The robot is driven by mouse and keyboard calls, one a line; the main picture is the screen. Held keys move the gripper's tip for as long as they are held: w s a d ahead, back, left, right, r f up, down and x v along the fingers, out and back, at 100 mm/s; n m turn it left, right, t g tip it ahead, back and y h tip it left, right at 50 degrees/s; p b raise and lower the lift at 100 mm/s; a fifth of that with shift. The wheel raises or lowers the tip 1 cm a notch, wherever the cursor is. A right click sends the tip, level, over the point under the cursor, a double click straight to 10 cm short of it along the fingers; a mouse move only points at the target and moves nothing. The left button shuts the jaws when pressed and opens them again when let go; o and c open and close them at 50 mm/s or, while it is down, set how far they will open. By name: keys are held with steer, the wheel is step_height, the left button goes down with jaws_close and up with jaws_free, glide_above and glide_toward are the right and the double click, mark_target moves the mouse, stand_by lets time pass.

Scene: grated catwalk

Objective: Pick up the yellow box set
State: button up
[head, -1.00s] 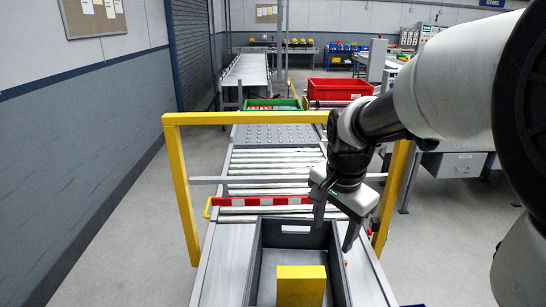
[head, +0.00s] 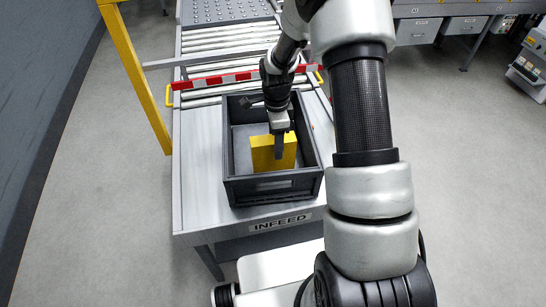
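The yellow box set (head: 262,154) shows as one plain yellow block standing in the dark grey crate (head: 270,186). My gripper (head: 279,150) points down into the crate, right over the box. One finger overlaps the right part of the box's near face. The other finger is hidden, so I cannot tell whether the fingers touch or hold the box. The bottom of the box is hidden by the crate's near wall.
The crate stands on the grey infeed table (head: 200,165), with rollers (head: 225,62) beyond it. A red-and-white bar (head: 225,78) crosses behind the crate. A yellow post (head: 137,75) rises at the left. Bare table lies left of the crate.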

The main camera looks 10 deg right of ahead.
mark_target(273, 156)
steer(key=f, duration=0.5)
steer(key=a+f+p, duration=0.1)
steer(key=f, duration=0.1)
steer(key=shift+w+f, duration=0.1)
steer(key=shift+f, duration=0.2)
steer(key=shift+d, duration=0.1)
steer(key=c, duration=1.4)
